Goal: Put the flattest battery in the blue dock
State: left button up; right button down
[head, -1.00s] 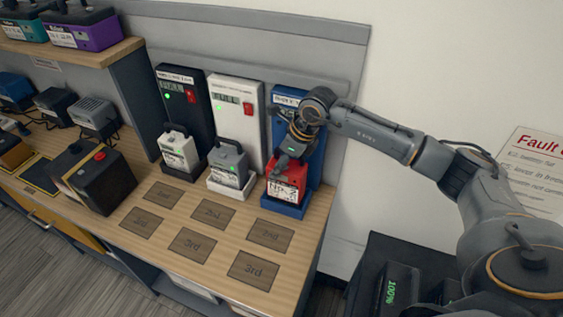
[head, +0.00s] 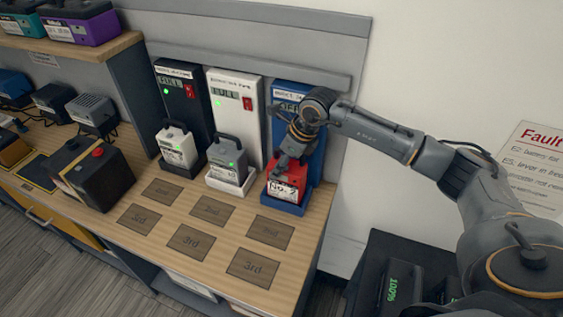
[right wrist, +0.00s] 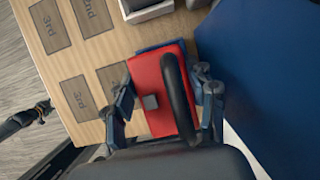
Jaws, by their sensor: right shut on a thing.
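The blue dock (head: 316,150) stands at the right end of the bench, its display partly hidden by my right gripper and reading something like "OFF". A red battery (head: 287,184) labelled "No. 2" sits upright at the blue dock's base. My right gripper (head: 284,160) is at the top of this battery. In the right wrist view my right gripper (right wrist: 165,95) has its fingers on both sides of the red battery (right wrist: 150,75), with the black handle between them, shut on it.
A black dock (head: 188,110) holds a white battery (head: 177,148); a white dock (head: 237,100) holds a grey battery (head: 229,163). Marked floor pads "2nd" and "3rd" (head: 253,267) on the bench are empty.

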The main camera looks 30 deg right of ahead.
jog(key=shift+w+f, duration=0.1)
jog(key=shift+c, duration=2.3)
grip_release()
jog(key=shift+o, duration=0.5)
jog(key=shift+s+f, duration=0.25)
jog(key=shift+f, duration=0.05)
jog(key=p+v, duration=0.4)
jog(key=v, duration=1.7)
jog(key=shift+r, duration=0.2)
jog(key=shift+a, duration=0.1)
